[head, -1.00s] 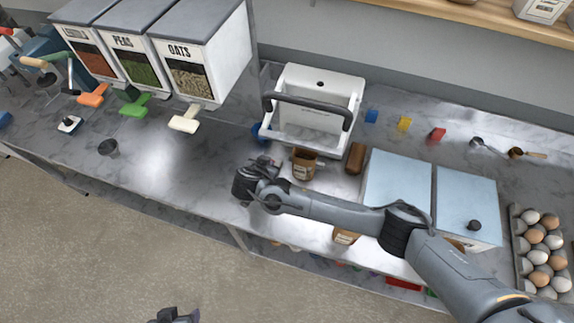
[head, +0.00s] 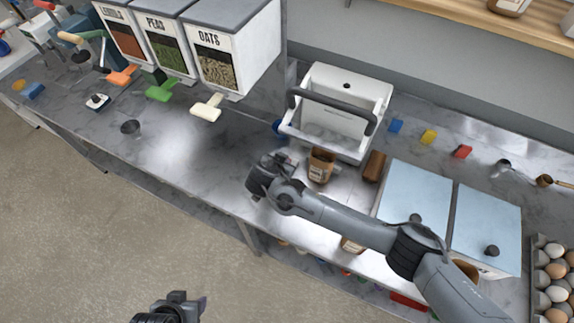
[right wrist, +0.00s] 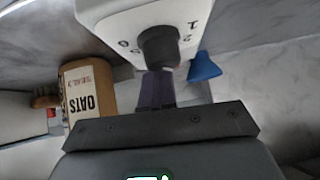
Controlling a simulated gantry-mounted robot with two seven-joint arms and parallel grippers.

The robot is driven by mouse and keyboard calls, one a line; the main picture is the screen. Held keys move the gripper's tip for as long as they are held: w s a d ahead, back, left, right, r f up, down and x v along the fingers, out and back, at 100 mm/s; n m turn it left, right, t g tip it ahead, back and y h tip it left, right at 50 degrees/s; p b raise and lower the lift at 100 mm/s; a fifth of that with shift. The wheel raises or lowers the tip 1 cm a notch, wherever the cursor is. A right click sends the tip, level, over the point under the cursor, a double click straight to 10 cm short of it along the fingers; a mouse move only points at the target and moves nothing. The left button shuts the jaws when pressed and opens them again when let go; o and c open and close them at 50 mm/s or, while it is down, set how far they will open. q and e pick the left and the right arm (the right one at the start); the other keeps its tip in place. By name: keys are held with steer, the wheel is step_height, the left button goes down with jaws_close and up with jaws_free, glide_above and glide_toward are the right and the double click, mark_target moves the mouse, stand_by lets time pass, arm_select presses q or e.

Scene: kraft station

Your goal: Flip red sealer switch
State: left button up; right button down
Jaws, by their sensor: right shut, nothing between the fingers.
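The white sealer (head: 372,84) with a dark bar handle stands on the counter, behind my right gripper (head: 283,160). In the right wrist view, the white panel (right wrist: 112,18) carries a dark round knob (right wrist: 158,46) with numbers beside it. My right gripper (right wrist: 155,92) is shut and empty, its fingertips at or just in front of the knob; I cannot tell whether they touch. I cannot make out a red switch on the sealer. My left gripper (head: 182,300) is at the bottom edge of the head view, over the floor and away from the counter; its opening is unclear.
Dispensers (head: 235,60) stand left. The front-left counter is mostly clear.

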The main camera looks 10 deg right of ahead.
steer(key=shift+f, duration=0.55)
steer(key=shift+w+a+r+p, duration=0.15)
steer(key=shift+a+r+p, duration=0.05)
steer(key=shift+r+p, duration=0.25)
steer(key=shift+w+a+r+p, duration=0.1)
steer(key=shift+a+r+p, duration=0.15)
steer(key=shift+r, duration=0.2)
steer(key=r+p, duration=0.2)
steer(key=d+r+p, duration=0.1)
steer(key=shift+s+d+r+p, duration=0.1)
steer(key=shift+s+r+p, duration=0.25)
steer(key=shift+r+p, duration=0.05)
steer(key=b+v, duration=0.1)
steer(key=v, duration=0.8)
steer(key=shift+s, duration=0.45)
